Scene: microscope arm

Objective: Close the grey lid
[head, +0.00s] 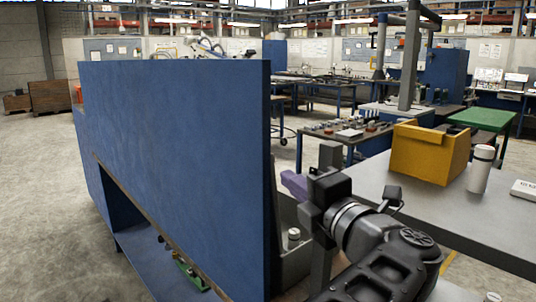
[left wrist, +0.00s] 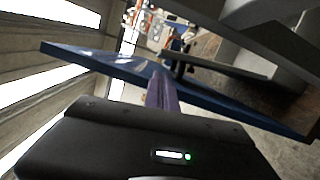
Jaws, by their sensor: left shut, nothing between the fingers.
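A large blue panel (head: 175,165) stands upright left of my left gripper; a blue panel (left wrist: 90,62) also crosses the left wrist view. My left gripper (head: 291,183) is shut and empty, with its purple fingers pointing toward the panel's right edge; they also show in the left wrist view (left wrist: 161,92). I cannot tell whether they touch the panel. A grey boxy part (head: 298,262) with a small knob sits below the gripper. I cannot tell for sure which grey part is the lid; it may be partly hidden behind the panel or my arm. My right gripper is not in view.
A grey table (head: 420,205) at the right holds a yellow bin (head: 428,153) and a white bottle (head: 480,169). A green-topped table (head: 482,119) and other workbenches stand behind. The concrete floor (head: 35,185) at the left is clear.

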